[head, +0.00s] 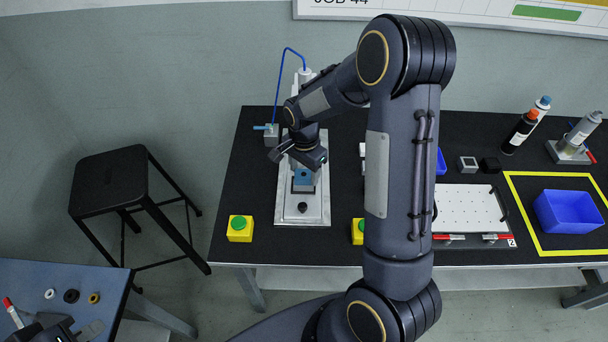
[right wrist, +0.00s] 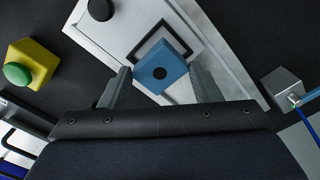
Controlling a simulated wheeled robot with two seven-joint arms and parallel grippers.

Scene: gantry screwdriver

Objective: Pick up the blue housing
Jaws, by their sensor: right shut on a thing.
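The blue housing (head: 303,181) is a small block at the light metal plate of the screwdriver station. In the right wrist view the housing (right wrist: 160,68) shows a dark round hole in its top. My right gripper (head: 304,164) is over the plate, with one finger on each side of the housing. In the right wrist view the right gripper (right wrist: 160,82) is shut on the housing, which sits over a dark square frame on the plate. What I see of my left gripper (head: 62,329) is at the bottom left, cut off by the picture edge, and its jaws are unclear.
The metal plate (head: 290,213) carries a black knob (head: 303,207). Yellow boxes with green buttons (head: 240,229) stand beside it. A blue bin (head: 568,212) is inside a yellow outline at right. A black stool (head: 110,180) stands left of the black table. My right arm hides part of the table.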

